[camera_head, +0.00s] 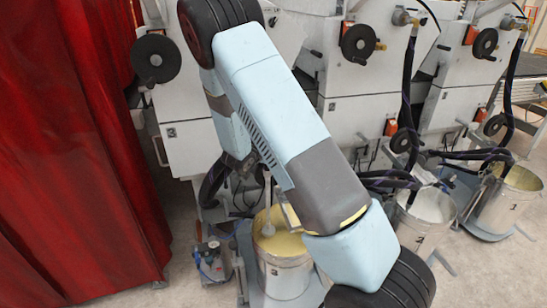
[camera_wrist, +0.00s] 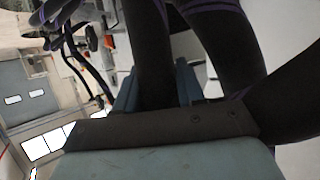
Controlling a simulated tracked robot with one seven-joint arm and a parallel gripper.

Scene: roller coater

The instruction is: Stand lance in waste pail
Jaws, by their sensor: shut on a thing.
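In the wrist view my gripper (camera_wrist: 158,88) has its two blue fingers on either side of a thick dark hose-like part (camera_wrist: 152,55), taken to be the lance's upper end, and is shut on it. In the head view my arm hides most of the gripper. A pale grey rod (camera_head: 268,205), likely the lance, stands nearly upright over a metal pail (camera_head: 284,278) with yellow contents; its lower end reaches the yellow surface. More metal pails stand at right, one with cream contents (camera_head: 428,205) and one at the far right (camera_head: 508,205). I cannot tell which is the waste pail.
Grey coater units with black handwheels (camera_head: 360,43) line the back. Dark hoses (camera_head: 408,95) run down to the right-hand pails. A red curtain (camera_head: 75,150) closes the left side. A small pump (camera_head: 213,262) stands left of the yellow pail. Some floor at the lower left is clear.

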